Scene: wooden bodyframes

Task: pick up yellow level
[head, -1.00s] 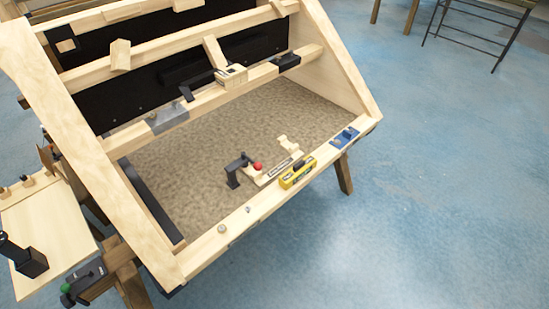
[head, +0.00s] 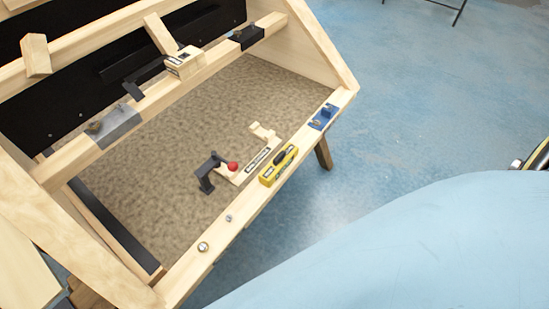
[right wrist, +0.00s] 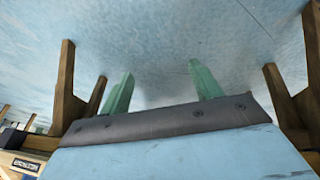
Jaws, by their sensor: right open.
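The yellow level (head: 279,166) lies on the front wooden rail of the bodyframe (head: 182,271), right of the rail's middle, in the head view. Its top has a black part and its sides carry dark labels. My right gripper (right wrist: 161,70) shows in the right wrist view with its two green fingers wide apart and nothing between them. The level is not recognisable in that view. The right gripper is not visible in the head view, so its distance to the level cannot be told. My left gripper is in neither view.
A wooden holder with a label (head: 258,156), a red ball (head: 233,166) and a black bracket (head: 207,173) are just behind the level. A blue item (head: 323,117) sits farther right on the rail. Two small round pieces lie left.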

